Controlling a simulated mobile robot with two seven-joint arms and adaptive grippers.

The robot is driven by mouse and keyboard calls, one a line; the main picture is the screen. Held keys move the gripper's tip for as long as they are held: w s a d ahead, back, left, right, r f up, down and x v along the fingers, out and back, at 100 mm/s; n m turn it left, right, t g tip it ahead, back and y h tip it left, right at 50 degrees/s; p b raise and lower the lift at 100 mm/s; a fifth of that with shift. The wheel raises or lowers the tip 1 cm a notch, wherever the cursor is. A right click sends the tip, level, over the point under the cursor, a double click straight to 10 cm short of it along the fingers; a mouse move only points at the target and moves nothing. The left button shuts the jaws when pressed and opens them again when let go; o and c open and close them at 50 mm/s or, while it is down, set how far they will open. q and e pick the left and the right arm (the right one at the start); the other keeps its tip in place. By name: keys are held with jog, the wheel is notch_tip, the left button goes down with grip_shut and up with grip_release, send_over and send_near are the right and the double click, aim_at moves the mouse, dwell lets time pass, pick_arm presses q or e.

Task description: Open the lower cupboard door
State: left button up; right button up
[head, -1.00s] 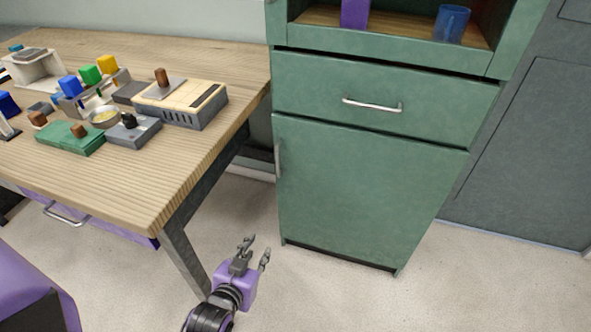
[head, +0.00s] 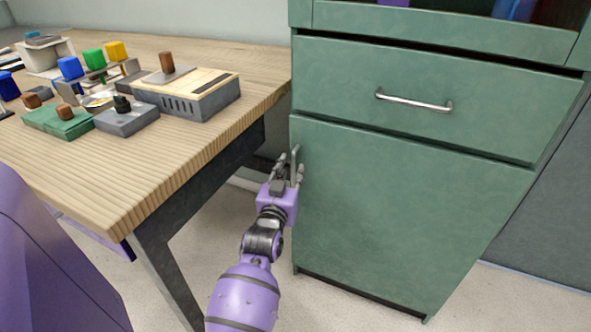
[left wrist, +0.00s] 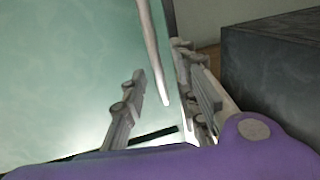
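The lower cupboard door (head: 395,215) is a green panel, shut, below the drawer. Its upright metal handle is by the door's left edge and is mostly hidden by my left gripper in the head view. The left wrist view shows the handle (left wrist: 153,50) as a thin bar beside the green door panel (left wrist: 60,80). My left gripper (head: 291,165) is at the door's left edge. Its two fingers are spread, one on each side of the handle's line, and they do not look closed on it. My right gripper is in neither view.
A green drawer (head: 430,95) with a horizontal handle (head: 414,101) is above the door. A wooden table (head: 150,165) with several small items on it stands close on the left, its dark leg (head: 165,270) near my left arm. Floor before the cupboard is clear.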

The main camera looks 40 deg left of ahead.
pick_arm(q)
jog(key=shift+x, duration=1.2)
grip_shut()
